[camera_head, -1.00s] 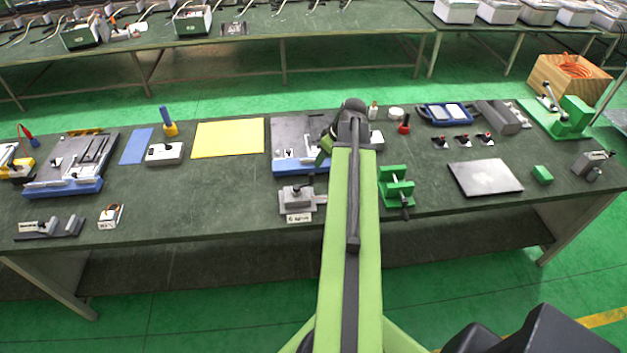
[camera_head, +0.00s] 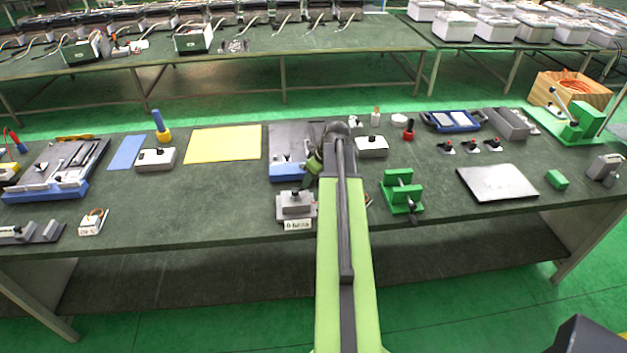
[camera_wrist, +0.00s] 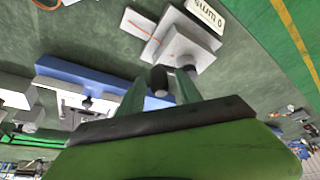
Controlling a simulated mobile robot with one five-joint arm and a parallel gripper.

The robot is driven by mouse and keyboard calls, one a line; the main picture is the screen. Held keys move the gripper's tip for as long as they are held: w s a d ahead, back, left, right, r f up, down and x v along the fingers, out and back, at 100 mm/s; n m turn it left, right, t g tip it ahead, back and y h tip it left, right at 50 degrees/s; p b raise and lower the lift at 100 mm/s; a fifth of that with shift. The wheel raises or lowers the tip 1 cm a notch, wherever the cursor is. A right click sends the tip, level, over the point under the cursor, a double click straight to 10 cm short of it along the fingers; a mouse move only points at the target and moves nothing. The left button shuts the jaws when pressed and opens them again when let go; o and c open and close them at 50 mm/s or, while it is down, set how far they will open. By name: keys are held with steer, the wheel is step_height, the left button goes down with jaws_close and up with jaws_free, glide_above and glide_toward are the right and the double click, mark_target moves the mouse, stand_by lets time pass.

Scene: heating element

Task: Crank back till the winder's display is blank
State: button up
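The winder (camera_head: 294,207) is a small grey block near the bench's front edge, left of my arm. Its white display (camera_head: 297,225) faces front and appears to read "0 turns". In the wrist view the winder (camera_wrist: 182,48) is at top centre, with the display (camera_wrist: 207,14) upside down. My gripper (camera_head: 313,166) is behind and slightly right of the winder. In the wrist view my gripper (camera_wrist: 159,77) has its two fingers apart. A dark round knob (camera_wrist: 158,79) shows between them, with gaps on both sides. I cannot tell its depth from the fingertips.
A blue-edged fixture (camera_head: 288,172) stands behind the winder, close to my gripper. A green clamp (camera_head: 402,190) is right of my arm, and a grey box (camera_head: 371,146) stands behind it. A yellow sheet (camera_head: 222,144) lies to the left.

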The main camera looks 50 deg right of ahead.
jaws_close()
stand_by(1.1)
